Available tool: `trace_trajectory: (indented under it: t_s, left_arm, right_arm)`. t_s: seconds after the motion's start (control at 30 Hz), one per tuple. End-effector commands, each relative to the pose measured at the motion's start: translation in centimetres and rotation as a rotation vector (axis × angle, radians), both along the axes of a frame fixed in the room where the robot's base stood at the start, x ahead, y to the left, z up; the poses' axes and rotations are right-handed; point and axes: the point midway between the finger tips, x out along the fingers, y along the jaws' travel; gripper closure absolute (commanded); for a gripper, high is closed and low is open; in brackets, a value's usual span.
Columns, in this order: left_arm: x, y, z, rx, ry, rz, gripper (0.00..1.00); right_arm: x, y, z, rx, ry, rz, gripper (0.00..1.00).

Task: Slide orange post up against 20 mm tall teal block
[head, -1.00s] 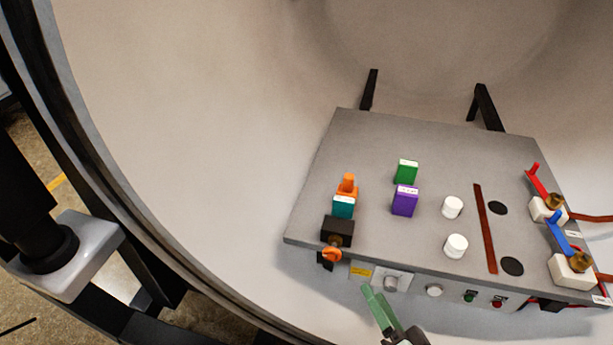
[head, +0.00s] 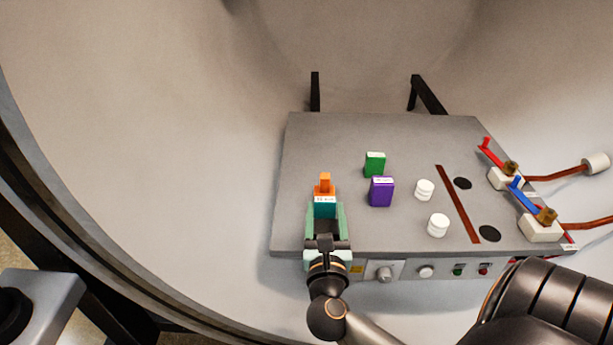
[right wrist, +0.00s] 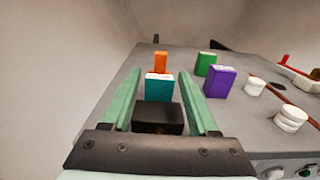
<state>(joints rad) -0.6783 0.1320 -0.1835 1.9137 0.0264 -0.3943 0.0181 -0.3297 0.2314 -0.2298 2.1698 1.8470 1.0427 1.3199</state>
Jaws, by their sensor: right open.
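The orange post (head: 325,184) stands upright on the grey plate, just behind the teal block (head: 325,207). The teal block has a white label on top. In the right wrist view the orange post (right wrist: 160,62) shows above and behind the teal block (right wrist: 159,86), which hides its lower part. I cannot tell whether the two touch. My right gripper (head: 325,209) is open and empty, with its pale green fingers on either side of the teal block's line, reaching in from the front. In the right wrist view the gripper (right wrist: 160,74) points toward both pieces. My left gripper is not in view.
A purple block (head: 381,191) and a green block (head: 375,163) stand to the right, then white knobs (head: 424,190). The plate (head: 335,135) is clear behind the post.

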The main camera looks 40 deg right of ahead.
Motion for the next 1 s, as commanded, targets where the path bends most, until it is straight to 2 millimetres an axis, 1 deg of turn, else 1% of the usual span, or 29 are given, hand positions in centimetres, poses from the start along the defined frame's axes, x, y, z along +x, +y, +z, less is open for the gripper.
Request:
trace_trajectory:
  t_s: [0.13,0.4,0.6,0.73,1.0]
  left_arm:
    - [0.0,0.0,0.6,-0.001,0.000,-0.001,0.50]
    - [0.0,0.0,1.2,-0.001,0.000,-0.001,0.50]
    - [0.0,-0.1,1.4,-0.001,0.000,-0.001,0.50]
    - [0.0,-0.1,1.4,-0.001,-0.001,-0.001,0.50]
    - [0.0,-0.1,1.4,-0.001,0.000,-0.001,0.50]
  right_arm:
    - [1.7,-1.5,0.4,-0.008,-0.003,0.000,0.40]
    - [6.1,-5.1,0.3,-0.011,0.000,0.000,0.40]
    - [8.3,-6.9,0.2,-0.009,0.001,0.002,0.40]
    - [8.9,-7.5,0.1,-0.008,0.001,0.001,0.40]
    - [9.1,-7.7,0.1,-0.007,0.002,0.002,0.40]
